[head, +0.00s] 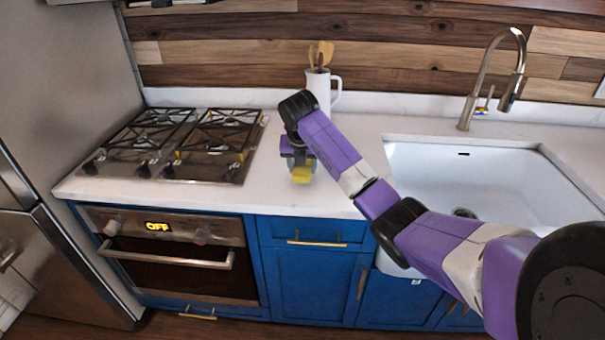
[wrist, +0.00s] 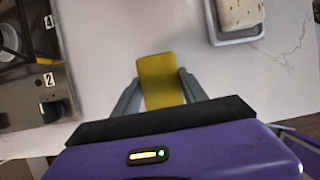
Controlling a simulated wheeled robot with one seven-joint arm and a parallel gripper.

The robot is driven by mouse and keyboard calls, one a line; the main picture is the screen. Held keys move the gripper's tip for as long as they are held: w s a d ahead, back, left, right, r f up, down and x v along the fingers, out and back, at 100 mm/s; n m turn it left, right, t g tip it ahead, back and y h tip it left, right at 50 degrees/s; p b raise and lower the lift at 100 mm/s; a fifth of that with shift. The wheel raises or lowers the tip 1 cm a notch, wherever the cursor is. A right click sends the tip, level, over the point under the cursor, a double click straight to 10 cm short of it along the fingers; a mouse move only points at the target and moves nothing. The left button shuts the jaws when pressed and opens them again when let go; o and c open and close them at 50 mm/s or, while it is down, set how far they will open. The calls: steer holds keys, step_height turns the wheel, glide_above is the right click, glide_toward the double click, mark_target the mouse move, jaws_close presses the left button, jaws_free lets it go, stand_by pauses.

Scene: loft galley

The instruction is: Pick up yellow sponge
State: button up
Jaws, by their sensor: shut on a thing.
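The yellow sponge (head: 301,175) is at my gripper's tip, over the white counter between the stove and the sink. In the wrist view the sponge (wrist: 160,80) lies between the two grey fingers. My gripper (wrist: 160,92) is shut on it, one finger on each side. In the head view my gripper (head: 299,166) points down near the counter's front part. I cannot tell whether the sponge touches the counter or is slightly above it.
A gas stove (head: 180,145) is to the left and a white sink (head: 475,185) to the right. A white mug-like holder with wooden utensils (head: 335,90) stands behind my arm. A pale object in a grey tray (wrist: 238,30) shows at the wrist view's top right. Blue cabinets are below.

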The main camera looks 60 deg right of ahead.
mark_target(302, 166)
step_height(302, 166, up, 17)
steer(key=p, duration=0.1)
steer(key=shift+r, duration=0.2)
